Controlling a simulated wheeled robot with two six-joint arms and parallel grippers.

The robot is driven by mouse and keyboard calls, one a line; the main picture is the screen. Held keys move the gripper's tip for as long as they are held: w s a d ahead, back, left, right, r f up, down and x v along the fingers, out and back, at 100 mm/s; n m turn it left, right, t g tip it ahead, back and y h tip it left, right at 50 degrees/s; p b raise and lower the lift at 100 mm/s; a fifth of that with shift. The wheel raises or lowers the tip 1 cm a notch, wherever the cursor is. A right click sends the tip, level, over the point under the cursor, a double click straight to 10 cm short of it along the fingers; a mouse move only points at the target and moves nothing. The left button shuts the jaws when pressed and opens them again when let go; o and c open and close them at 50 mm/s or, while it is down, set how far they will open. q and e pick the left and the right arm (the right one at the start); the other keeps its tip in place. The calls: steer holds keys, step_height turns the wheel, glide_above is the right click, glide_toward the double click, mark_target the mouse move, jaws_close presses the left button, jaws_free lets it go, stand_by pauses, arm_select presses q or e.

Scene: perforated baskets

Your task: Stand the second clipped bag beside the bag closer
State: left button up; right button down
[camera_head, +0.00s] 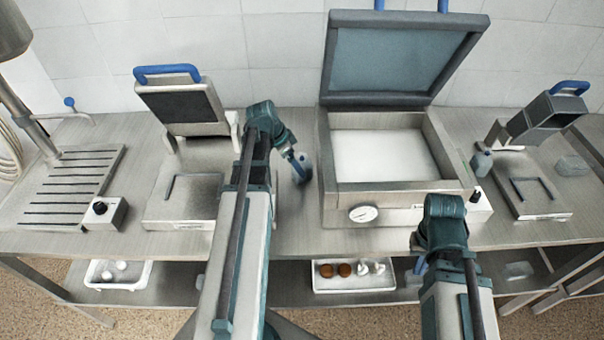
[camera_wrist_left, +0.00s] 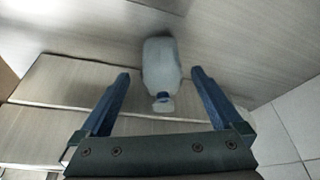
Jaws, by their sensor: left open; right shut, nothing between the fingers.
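A grey bottle-shaped item (camera_head: 304,166) with a narrow capped end stands on the steel counter, left of the large open pan. It also shows in the left wrist view (camera_wrist_left: 161,65), between the fingers. My left gripper (camera_head: 296,164) is open around it, with visible gaps on both sides in the left wrist view (camera_wrist_left: 160,74). My right gripper (camera_head: 419,267) is shut and empty, low in front of the counter edge. A similar grey item (camera_head: 481,163) stands right of the pan. I cannot tell which things are the clipped bags or the bag closer.
The open pan (camera_head: 324,190) has its lid raised. A hinged press (camera_head: 170,209) stands left and another device (camera_head: 545,208) right. A clear lump (camera_head: 571,166) lies at the far right. A white tray (camera_head: 322,287) with brown and white items sits on the lower shelf.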

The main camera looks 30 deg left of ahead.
arm_select(q)
steer(key=shift+w+b+x, duration=0.15)
steer(key=shift+b+x, duration=1)
steer(key=shift+x, duration=0.15)
steer(key=shift+w+b+x, duration=0.2)
steer(key=shift+b+x, duration=0.9)
steer(key=shift+x, duration=0.25)
steer(key=shift+d+r, duration=0.1)
steer(key=shift+r, duration=0.1)
steer(key=c, duration=1.5)
steer(key=shift+r, duration=0.15)
step_height(320, 180, up, 28)
steer(key=p, duration=2.8)
